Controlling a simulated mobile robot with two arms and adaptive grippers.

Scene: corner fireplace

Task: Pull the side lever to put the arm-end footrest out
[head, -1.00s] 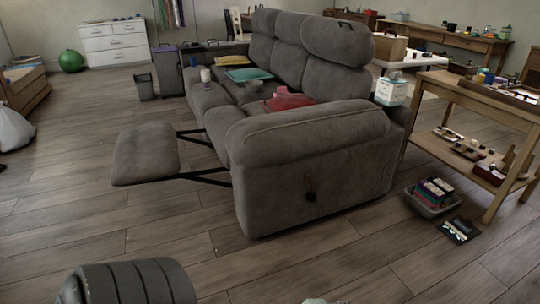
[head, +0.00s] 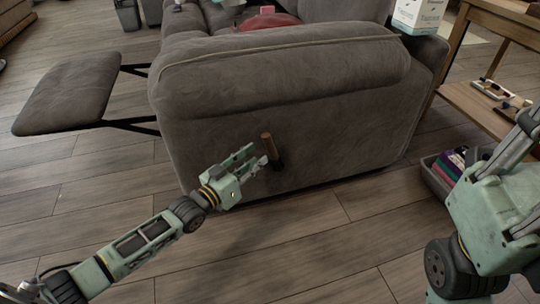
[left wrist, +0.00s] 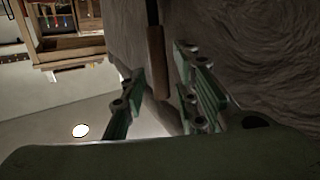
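The grey recliner sofa (head: 330,110) stands with its near arm end facing me. Its arm-end footrest (head: 68,92) sticks out to the left on dark metal arms. The side lever (head: 267,143) has a brown grip and a dark base, and stands near upright on the end panel. My left gripper (head: 256,160) is at the lever. In the left wrist view the brown lever grip (left wrist: 157,62) shows between the two spread fingers, with gaps at its sides. My right gripper (head: 518,135) is at the right edge, partly cut off, away from the lever.
A wooden table (head: 465,100) with a lower shelf stands right of the sofa. A grey bin of colourful boxes (head: 437,185) is on the floor, partly behind my right arm. A white box (head: 418,15) is at the top right. Wood floor in front of the end panel is clear.

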